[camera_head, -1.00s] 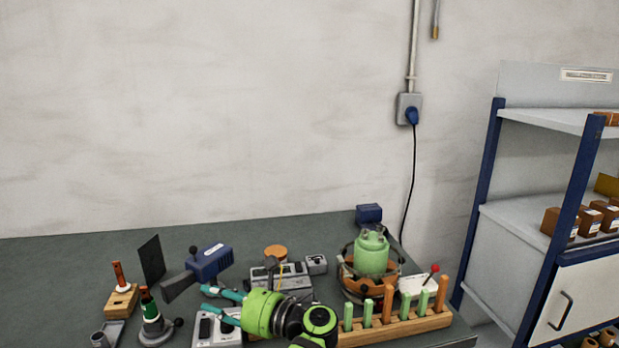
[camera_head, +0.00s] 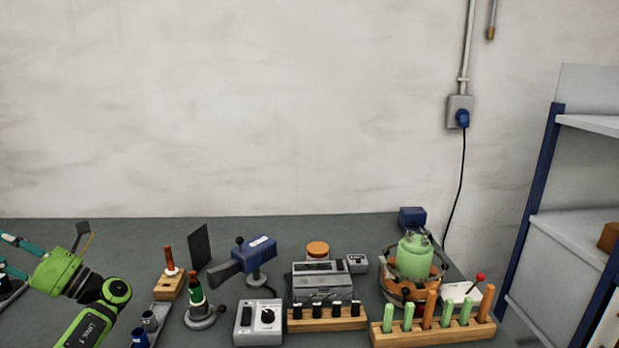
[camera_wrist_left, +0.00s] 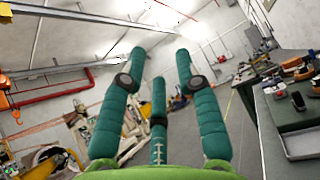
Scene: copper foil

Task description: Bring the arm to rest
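My left gripper (camera_head: 14,255) is at the left edge of the head view, its green wrist behind it and its teal fingers pointing left. My left arm (camera_head: 95,318) comes up from the bottom left. In the left wrist view the three teal fingers (camera_wrist_left: 158,85) are spread apart with nothing between them. They point out into the room, with the bench off to the right. The finger ends are partly cut off in the head view. My right gripper is not in view.
The grey-green bench (camera_head: 130,235) carries a red-handled tool in a wooden block (camera_head: 168,285), a blue device (camera_head: 250,255), a grey box with a dial (camera_head: 258,322), a wooden rack (camera_head: 430,335) and a green canister (camera_head: 414,257). A shelf unit (camera_head: 540,200) stands at right.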

